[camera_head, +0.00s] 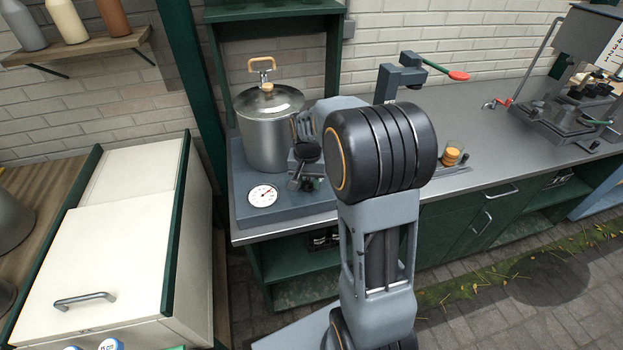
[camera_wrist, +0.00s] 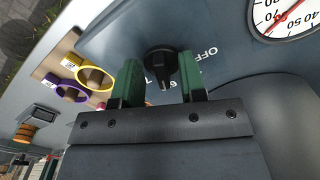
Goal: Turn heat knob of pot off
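The black heat knob (camera_wrist: 161,60) is on the blue-grey panel in the wrist view, with white lettering including "OFF" beside it. My gripper (camera_wrist: 160,66) is open, its two green fingers on either side of the knob with a gap to each. I cannot tell how far the fingertips are from the panel. In the head view, the steel pot (camera_head: 266,140) with a wooden-handled lid stands on the blue-grey heater base (camera_head: 240,170). My gripper (camera_head: 305,183) is at the base's right front, partly hidden by my arm.
A round white dial (camera_head: 262,195) is on the base, left of my gripper; it also shows in the wrist view (camera_wrist: 284,14). A cream cabinet (camera_head: 100,245) stands left.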

